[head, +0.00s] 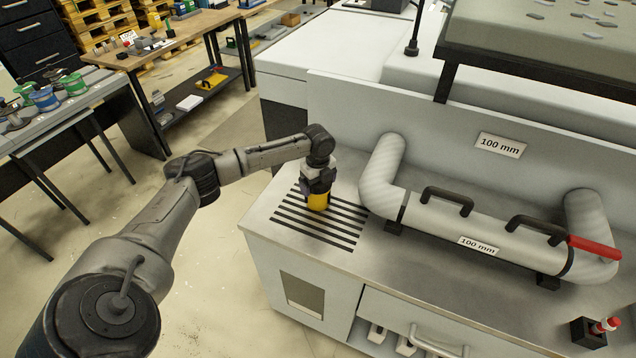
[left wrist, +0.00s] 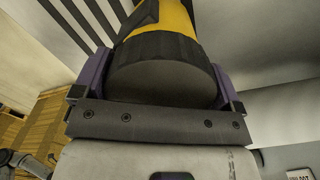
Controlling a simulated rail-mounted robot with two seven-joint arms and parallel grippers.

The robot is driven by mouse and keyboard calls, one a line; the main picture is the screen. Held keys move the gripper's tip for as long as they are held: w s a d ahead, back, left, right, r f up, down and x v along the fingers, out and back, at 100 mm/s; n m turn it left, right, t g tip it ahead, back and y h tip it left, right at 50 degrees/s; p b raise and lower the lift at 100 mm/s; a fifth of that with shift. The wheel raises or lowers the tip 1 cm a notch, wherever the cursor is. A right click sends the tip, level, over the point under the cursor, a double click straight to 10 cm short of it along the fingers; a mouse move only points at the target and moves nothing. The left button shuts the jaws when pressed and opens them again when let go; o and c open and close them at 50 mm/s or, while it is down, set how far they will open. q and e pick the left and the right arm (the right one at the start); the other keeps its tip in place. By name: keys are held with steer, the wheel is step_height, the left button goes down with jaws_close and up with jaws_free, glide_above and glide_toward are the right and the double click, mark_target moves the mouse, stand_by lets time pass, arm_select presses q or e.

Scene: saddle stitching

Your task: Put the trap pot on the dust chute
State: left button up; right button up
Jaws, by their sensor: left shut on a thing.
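The trap pot looks to be the yellow cylinder (head: 318,202) with a dark cap, held by my left gripper (head: 319,184). In the left wrist view the dark round end of the pot (left wrist: 163,83) sits between the purple fingers of the gripper (left wrist: 157,85), shut on its sides. In the head view the pot is over the black-striped, slotted area (head: 290,225) of the grey bench top, which may be the dust chute. I cannot tell whether the pot touches it. The far end of the pot is hidden in the wrist view. My right gripper is not in view.
A grey pipe assembly (head: 455,225) with black handles and a red lever (head: 594,247) stands close to the right of the slotted area. A white machine wall (head: 400,125) rises behind. A small black holder (head: 588,333) sits at the right front.

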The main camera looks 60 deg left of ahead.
arm_select(q)
steer(key=o, duration=0.8)
steer(key=shift+f, duration=0.1)
step_height(320, 180, up, 12)
steer(key=shift+r+p, duration=0.15)
steer(key=shift+p, duration=0.4)
